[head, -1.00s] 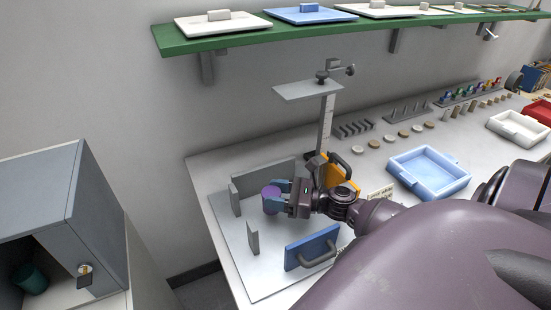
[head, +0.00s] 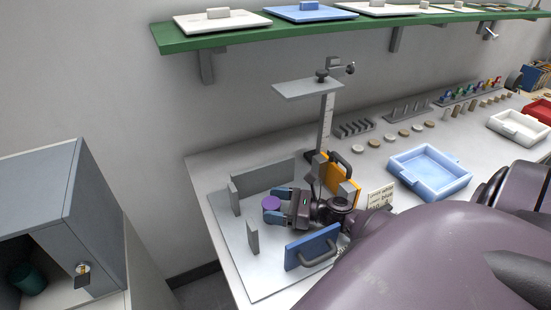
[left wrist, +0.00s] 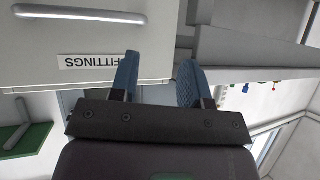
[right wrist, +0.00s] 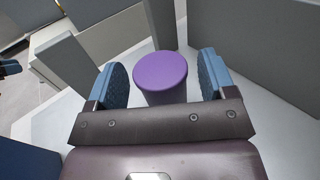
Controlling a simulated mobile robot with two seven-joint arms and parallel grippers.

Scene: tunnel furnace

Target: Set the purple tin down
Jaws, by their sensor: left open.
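The purple tin (head: 271,203) stands upright on the pale base plate (head: 262,279), between low grey walls. In the right wrist view the tin (right wrist: 161,72) sits between the two blue fingers, with a gap showing on each side. My right gripper (head: 273,206) is open around the tin, reaching in from the right. The tin's bottom is hidden in the head view. My left gripper (left wrist: 160,80) is open and empty in the left wrist view, in front of a pale drawer front labelled FITTINGS (left wrist: 100,62). It is outside the head view.
Grey walls (head: 252,237) stand close to the tin. A blue panel with a handle (head: 312,247) is in front, and an orange one (head: 343,178) behind my right gripper. A gauge stand (head: 326,120) rises behind. A blue tray (head: 430,172) lies to the right.

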